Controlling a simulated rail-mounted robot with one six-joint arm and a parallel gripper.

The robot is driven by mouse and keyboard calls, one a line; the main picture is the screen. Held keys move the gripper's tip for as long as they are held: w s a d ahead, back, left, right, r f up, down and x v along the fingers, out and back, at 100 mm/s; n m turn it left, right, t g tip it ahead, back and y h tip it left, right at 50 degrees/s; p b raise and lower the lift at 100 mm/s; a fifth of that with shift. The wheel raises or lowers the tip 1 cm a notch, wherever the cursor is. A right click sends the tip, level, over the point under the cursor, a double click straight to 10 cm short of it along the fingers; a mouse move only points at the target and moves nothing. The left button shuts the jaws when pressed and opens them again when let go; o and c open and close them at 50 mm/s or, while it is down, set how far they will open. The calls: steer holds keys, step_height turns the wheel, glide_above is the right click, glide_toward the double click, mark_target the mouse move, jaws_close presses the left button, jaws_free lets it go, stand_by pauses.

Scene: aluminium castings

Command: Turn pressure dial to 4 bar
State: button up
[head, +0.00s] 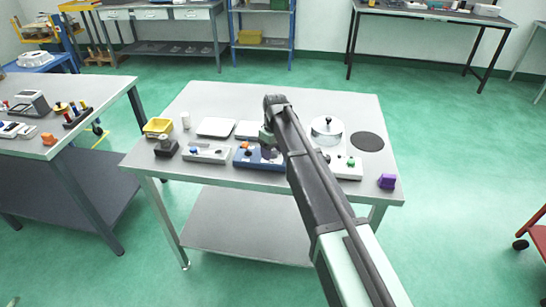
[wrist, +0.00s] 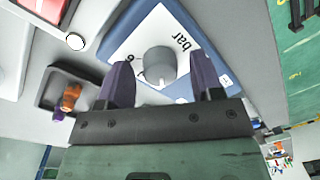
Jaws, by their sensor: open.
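The pressure dial is a grey round knob (wrist: 158,68) on a white plate with a blue border (wrist: 112,38). The word "bar" is printed on the plate, with a small mark on either side of the knob. In the wrist view my gripper (wrist: 161,58) is open, with one purple finger on each side of the knob. I cannot tell whether the fingers touch it. In the head view the blue unit (head: 243,161) is at the table's front middle, partly hidden by my arm. The knob's pointer position is not readable.
A white panel with a blue knob (head: 194,151) stands left of the blue unit. A yellow bin (head: 158,126) is at the table's left. A round metal pot (head: 327,130), a dark disc (head: 367,141) and a purple block (head: 387,181) are at the right.

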steer(key=shift+r, duration=0.1)
steer(key=c, duration=0.9)
steer(key=shift+m, duration=0.4)
steer(key=m, duration=0.4)
steer(key=shift+m, duration=2.5)
